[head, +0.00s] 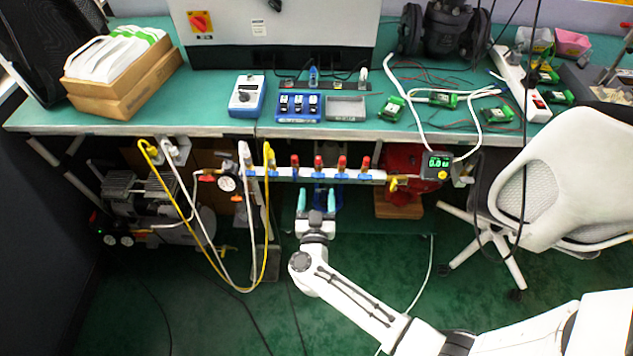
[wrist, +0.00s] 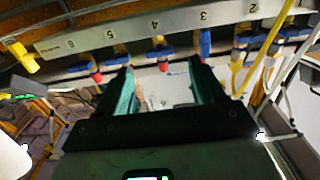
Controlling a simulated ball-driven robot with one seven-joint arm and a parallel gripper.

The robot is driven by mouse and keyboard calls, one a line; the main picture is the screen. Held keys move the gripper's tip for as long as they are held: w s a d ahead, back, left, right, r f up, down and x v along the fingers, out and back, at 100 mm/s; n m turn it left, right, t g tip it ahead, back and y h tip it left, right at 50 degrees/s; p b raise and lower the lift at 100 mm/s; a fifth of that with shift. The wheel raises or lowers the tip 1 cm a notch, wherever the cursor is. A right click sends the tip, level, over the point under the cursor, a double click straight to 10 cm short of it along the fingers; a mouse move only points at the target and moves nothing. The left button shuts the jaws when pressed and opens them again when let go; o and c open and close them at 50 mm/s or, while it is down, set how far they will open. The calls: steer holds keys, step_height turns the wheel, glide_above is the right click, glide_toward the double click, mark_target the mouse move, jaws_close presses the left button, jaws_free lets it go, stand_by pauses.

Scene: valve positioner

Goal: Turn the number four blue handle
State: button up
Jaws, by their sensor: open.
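The number four blue handle (wrist: 160,51) hangs on the manifold bar just below the printed 4 in the wrist view, where the labels read upside down. In the head view it appears to be the middle blue handle (head: 318,175), but numbers are not legible there. My gripper (head: 317,191) is open, with teal fingers pointing at the bar, in front of this handle. In the wrist view the fingertips (wrist: 162,67) lie to either side of the valve's red part, with nothing gripped. I cannot tell whether the fingers reach the handle in depth.
Neighbouring blue handles stand close on both sides (head: 295,173) (head: 342,175). Yellow and white hoses (head: 266,220) hang at the left. A yellow handle (head: 397,184) and green display (head: 437,163) are at the bar's right end. The workbench edge (head: 150,129) overhangs above; a chair (head: 560,180) stands right.

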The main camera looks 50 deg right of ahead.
mark_target(318, 178)
steer(key=shift+x, duration=2.65)
steer(key=shift+c, duration=0.3)
steer(key=c, duration=1)
